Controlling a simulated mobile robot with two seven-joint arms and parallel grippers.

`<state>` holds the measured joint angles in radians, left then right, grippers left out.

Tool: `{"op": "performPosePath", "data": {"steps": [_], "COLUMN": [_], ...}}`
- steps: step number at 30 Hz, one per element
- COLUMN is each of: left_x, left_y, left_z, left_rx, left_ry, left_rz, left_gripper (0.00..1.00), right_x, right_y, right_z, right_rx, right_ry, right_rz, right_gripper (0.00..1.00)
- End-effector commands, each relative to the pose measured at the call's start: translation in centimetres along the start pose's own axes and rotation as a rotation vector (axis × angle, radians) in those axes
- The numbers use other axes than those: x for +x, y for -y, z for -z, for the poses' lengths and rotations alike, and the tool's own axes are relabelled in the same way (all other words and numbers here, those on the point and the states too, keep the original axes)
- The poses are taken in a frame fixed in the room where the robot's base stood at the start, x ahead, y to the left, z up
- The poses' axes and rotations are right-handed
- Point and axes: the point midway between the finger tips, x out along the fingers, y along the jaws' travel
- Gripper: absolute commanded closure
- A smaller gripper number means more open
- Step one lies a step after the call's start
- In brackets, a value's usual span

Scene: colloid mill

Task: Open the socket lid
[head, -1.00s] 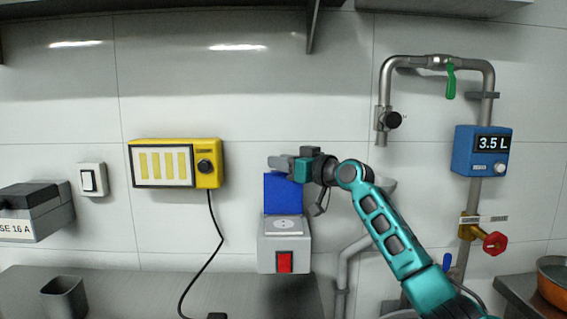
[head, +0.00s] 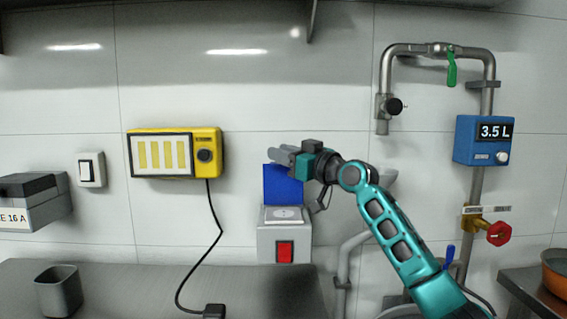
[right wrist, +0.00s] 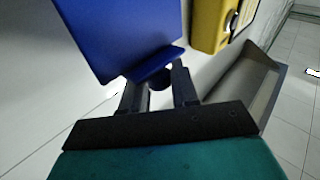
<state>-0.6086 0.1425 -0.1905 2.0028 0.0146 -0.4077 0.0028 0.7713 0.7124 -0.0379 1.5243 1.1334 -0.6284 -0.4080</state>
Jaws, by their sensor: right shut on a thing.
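The socket is a grey box (head: 270,244) on the wall with a red switch (head: 285,251) on its front. Its blue lid (head: 283,188) stands raised at the back, and the socket face (head: 283,215) is uncovered below it. My right gripper (head: 280,155) is at the lid's top edge in the head view. In the right wrist view my right gripper (right wrist: 158,85) is shut on the edge of the blue lid (right wrist: 125,35). My left gripper is not in view.
A yellow box (head: 175,153) hangs left of the socket, its black cable ending in a plug (head: 214,311) on the counter (head: 130,285). A grey cup (head: 59,291) stands at the left. Pipes with a blue meter (head: 484,140) are at the right.

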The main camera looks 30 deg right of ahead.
Motion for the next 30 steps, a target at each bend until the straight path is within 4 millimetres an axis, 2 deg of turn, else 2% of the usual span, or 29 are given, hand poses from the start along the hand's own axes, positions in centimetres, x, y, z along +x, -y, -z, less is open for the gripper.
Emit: {"op": "performPosePath", "data": {"steps": [9,10,16,25,30], "left_x": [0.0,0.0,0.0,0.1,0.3], "left_y": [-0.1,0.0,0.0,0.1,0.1], "left_z": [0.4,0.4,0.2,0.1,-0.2], "left_rx": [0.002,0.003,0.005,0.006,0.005], "left_ry": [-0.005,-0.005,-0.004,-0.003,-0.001], "left_rz": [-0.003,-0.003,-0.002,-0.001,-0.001], "left_gripper": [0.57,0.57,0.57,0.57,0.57], "right_x": [-0.1,-0.1,-0.1,-0.4,-2.4], "right_y": [0.0,0.0,0.0,0.0,0.0], "right_z": [0.0,0.0,0.0,0.0,-0.2], "right_rx": [-0.006,-0.006,-0.005,-0.005,-0.008], "right_ry": [-0.004,-0.004,-0.004,-0.004,-0.001], "right_rz": [-0.001,-0.001,0.000,-0.001,0.000], "right_gripper": [1.00,0.70,0.52,0.52,0.52]}}
